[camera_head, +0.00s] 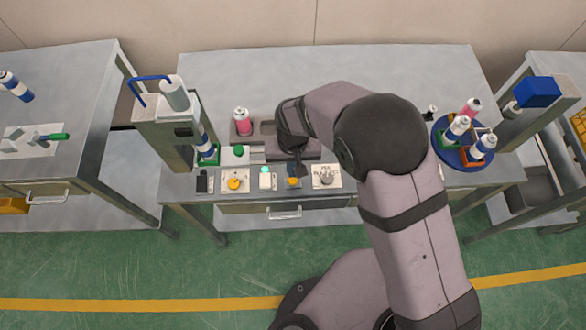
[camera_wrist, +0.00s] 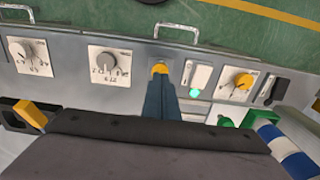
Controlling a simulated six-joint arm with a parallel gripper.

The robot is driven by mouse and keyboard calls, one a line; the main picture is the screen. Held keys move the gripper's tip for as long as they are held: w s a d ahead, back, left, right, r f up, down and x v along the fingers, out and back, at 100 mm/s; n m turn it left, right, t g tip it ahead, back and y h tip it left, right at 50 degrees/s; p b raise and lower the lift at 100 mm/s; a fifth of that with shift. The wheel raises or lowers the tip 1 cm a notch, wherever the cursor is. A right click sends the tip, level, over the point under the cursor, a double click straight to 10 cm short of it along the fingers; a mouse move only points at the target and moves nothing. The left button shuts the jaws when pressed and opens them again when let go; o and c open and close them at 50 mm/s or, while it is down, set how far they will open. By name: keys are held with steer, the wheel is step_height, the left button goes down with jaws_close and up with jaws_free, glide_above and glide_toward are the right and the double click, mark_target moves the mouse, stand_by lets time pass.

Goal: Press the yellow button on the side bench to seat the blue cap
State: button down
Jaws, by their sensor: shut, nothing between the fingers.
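The yellow button (camera_wrist: 160,68) is on the sloped front panel of the bench. It also shows in the head view (camera_head: 293,182). My gripper (camera_wrist: 160,82) is shut and empty, with its dark blue fingertips right at the button and partly covering it. I cannot tell whether the tips touch or press it. In the head view my gripper (camera_head: 297,171) points down at the panel from behind. A blue-and-white striped can (camera_head: 206,142) stands in a green holder under the left press. I cannot make out a separate blue cap.
Beside the button are a white switch with a lit green lamp (camera_wrist: 195,92), a yellow knob (camera_wrist: 243,81) and grey dials (camera_wrist: 109,63). A pink bottle (camera_head: 242,121) stands on the bench. A blue turntable (camera_head: 447,153) at right holds several bottles. The bench's back is clear.

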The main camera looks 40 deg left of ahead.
steer(key=shift+r+p, duration=0.85)
steer(key=shift+r, duration=0.6)
step_height(320, 180, up, 5)
steer(key=p, duration=0.3)
steer(key=shift+p, duration=0.35)
